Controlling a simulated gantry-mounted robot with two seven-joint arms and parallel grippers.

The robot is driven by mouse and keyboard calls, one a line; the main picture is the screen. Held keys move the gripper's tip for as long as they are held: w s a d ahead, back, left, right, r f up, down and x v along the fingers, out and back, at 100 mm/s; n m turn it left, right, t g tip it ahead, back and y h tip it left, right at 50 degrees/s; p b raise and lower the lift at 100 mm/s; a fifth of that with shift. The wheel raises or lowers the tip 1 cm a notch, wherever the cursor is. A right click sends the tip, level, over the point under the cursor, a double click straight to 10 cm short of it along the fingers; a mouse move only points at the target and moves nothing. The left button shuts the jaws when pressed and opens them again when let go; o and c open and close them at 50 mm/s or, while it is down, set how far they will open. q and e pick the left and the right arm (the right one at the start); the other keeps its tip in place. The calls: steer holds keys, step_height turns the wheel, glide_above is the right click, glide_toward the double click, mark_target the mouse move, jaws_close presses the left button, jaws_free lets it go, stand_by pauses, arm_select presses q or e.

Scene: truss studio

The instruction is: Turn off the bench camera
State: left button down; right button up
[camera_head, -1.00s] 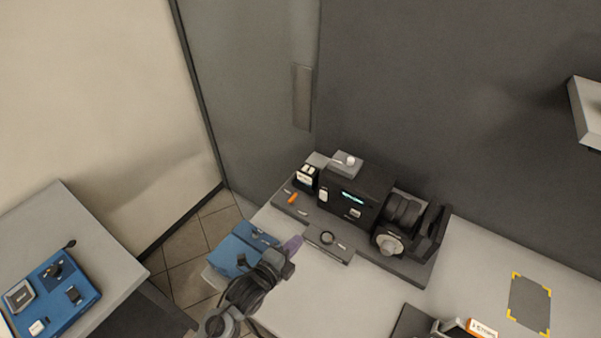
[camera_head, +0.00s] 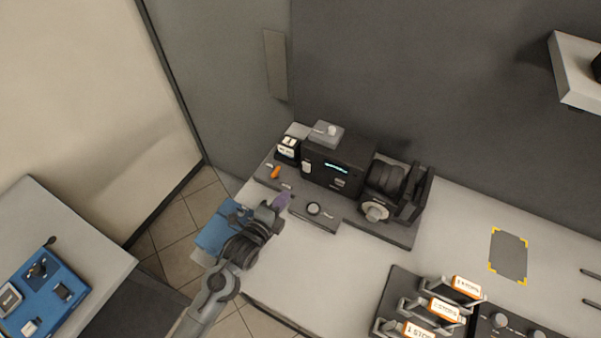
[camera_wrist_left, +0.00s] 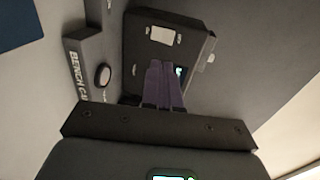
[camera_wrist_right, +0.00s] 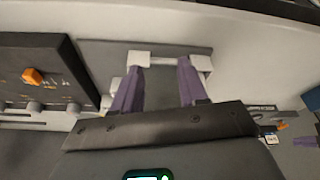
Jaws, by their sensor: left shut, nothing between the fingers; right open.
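The bench camera (camera_head: 345,160) is a dark box with a lit cyan display at the back of the bench. In the left wrist view this button (camera_wrist_left: 102,75) stands beside lettering that starts "BENCH CA". My left gripper (camera_head: 283,203) is shut and empty, left of the button and apart from it in the head view. Its purple fingers (camera_wrist_left: 164,84) partly cover a small lit display in the wrist view. My right gripper (camera_wrist_right: 158,80) is open; the head view does not show it.
A blue box (camera_head: 214,234) is beside my left arm. A rack with several orange-labelled pieces (camera_head: 445,310) and a knobbed panel (camera_head: 515,328) stand at the lower right. A white bracket (camera_wrist_right: 152,59) lies beyond my right fingers. The bench middle is clear.

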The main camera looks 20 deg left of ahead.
arm_select(q)
glide_toward(306, 167)
steer(key=x, duration=0.5)
steer(key=shift+w+d, duration=0.1)
steer(key=shift+w, duration=0.6)
